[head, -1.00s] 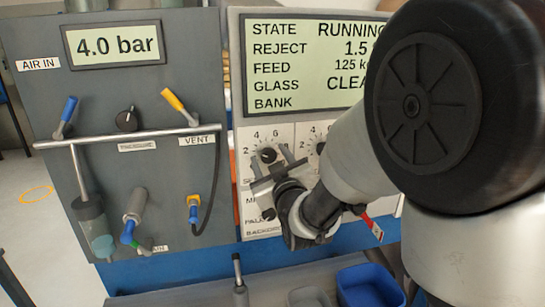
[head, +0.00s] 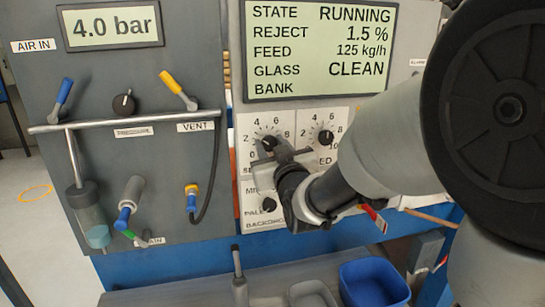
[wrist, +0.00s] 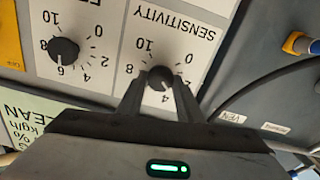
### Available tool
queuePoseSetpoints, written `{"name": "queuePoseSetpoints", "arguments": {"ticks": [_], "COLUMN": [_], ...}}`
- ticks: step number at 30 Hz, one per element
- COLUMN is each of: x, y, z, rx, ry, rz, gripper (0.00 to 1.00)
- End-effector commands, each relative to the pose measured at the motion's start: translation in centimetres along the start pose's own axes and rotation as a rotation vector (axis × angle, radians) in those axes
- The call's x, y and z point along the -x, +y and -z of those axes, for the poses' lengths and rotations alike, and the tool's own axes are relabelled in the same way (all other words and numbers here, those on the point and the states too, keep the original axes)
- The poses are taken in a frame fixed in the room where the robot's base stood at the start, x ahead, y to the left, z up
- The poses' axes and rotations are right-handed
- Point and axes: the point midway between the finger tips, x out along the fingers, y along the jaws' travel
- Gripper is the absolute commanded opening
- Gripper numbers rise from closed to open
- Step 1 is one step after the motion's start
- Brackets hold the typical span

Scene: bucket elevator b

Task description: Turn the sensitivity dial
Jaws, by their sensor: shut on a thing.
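The sensitivity dial (head: 269,143) is a black knob with a white pointer on a white scale plate, left of the feed dial. In the wrist view the same dial (wrist: 160,77) shows upside down under the word SENSITIVITY, its pointer near the 4. My gripper (wrist: 163,84) has one finger on each side of the knob and is shut on it. In the head view my gripper (head: 276,150) reaches the dial from the lower right and its wrist covers part of the plate's lower lettering.
The feed dial (head: 325,138) sits close to the right, and also shows in the wrist view (wrist: 63,50). A lower knob (head: 269,205) is below. The display (head: 320,50) reads RUNNING, reject 1.5 %, glass CLEAN. A blue bin (head: 372,284) stands below.

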Motion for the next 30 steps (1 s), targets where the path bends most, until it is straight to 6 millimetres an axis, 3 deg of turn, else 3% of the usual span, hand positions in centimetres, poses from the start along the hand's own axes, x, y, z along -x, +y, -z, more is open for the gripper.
{"name": "queuePoseSetpoints", "arguments": {"ticks": [2, 15, 30], "x": [0.02, 0.01, -0.01], "y": [0.01, 0.1, 0.18], "z": [-0.68, -0.45, -0.12], "rx": [-0.064, -0.383, -0.504], "ry": [0.005, 0.002, -0.001], "rz": [-0.002, 0.0, 0.0], "gripper": [0.1, 0.1, 0.1]}}
